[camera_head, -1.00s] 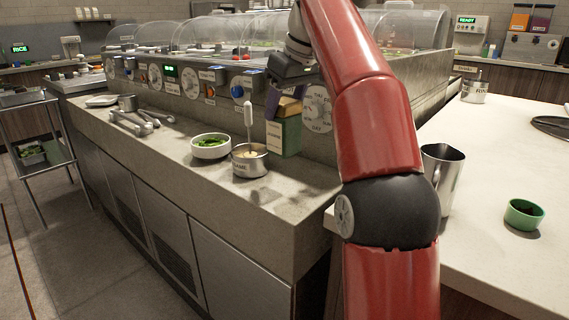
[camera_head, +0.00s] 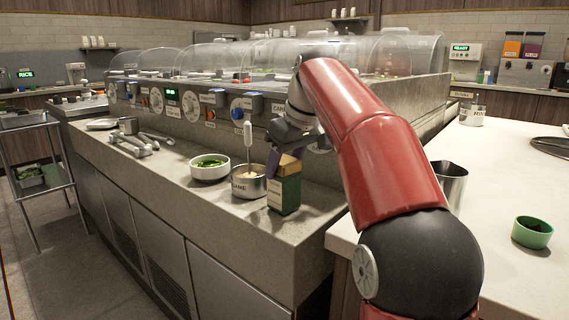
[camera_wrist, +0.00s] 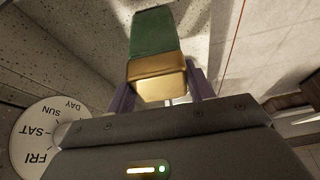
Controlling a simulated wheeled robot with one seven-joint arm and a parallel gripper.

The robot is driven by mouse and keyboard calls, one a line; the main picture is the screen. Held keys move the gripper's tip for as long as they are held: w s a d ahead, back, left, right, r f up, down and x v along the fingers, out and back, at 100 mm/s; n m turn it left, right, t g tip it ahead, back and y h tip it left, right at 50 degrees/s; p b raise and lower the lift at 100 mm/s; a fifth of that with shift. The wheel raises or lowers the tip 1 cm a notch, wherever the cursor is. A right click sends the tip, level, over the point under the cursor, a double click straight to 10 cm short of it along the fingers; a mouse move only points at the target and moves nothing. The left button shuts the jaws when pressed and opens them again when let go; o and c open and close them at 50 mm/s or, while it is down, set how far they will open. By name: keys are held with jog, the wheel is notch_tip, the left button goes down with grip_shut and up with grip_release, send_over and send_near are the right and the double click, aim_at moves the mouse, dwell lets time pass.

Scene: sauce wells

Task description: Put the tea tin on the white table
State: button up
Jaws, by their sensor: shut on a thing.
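The tea tin is a green box with a gold lid and a pale label (camera_head: 285,190). It is over the grey counter, right of the metal pot, and looks upright. I cannot tell whether its base clears the counter. My gripper (camera_head: 289,160) is shut on it at the lid from above. In the wrist view the gold lid (camera_wrist: 157,78) sits between the purple fingers, with the green body beyond. The white table (camera_head: 500,185) is at the right, past my red arm, which hides part of its near left edge.
A metal pot (camera_head: 248,186) with an upright utensil stands just left of the tin, beside a white bowl of greens (camera_head: 209,172). On the white table are a metal pitcher (camera_head: 449,185), a green cup (camera_head: 532,233) and a labelled metal pot (camera_head: 471,115). The table's middle is clear.

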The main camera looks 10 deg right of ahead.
jog(key=shift+f, duration=0.15)
jog(key=o, duration=1.4)
jog(key=shift+c, duration=0.2)
jog(key=shift+f+b, duration=0.15)
jog(key=shift+b, duration=0.3)
jog(key=p+v, duration=0.3)
jog(key=v, duration=0.5)
jog(key=s+a+f+m+h, duration=0.1)
jog(key=s+a+f+m, duration=0.1)
jog(key=s+f, duration=0.6)
jog(key=s+m, duration=0.1)
jog(key=s, duration=0.3)
jog(key=shift+s+a+f+t+h, duration=0.25)
jog(key=shift+s+f+t+h, duration=0.05)
jog(key=shift+f+t, duration=0.1)
jog(key=shift+o, duration=0.5)
jog(key=s+f+m, duration=0.3)
jog(key=s+f, duration=1)
jog(key=f, duration=0.4)
jog(key=shift+s+d+t+h, duration=0.2)
jog(key=shift+d+t+h, duration=0.2)
jog(key=shift+f, duration=0.15)
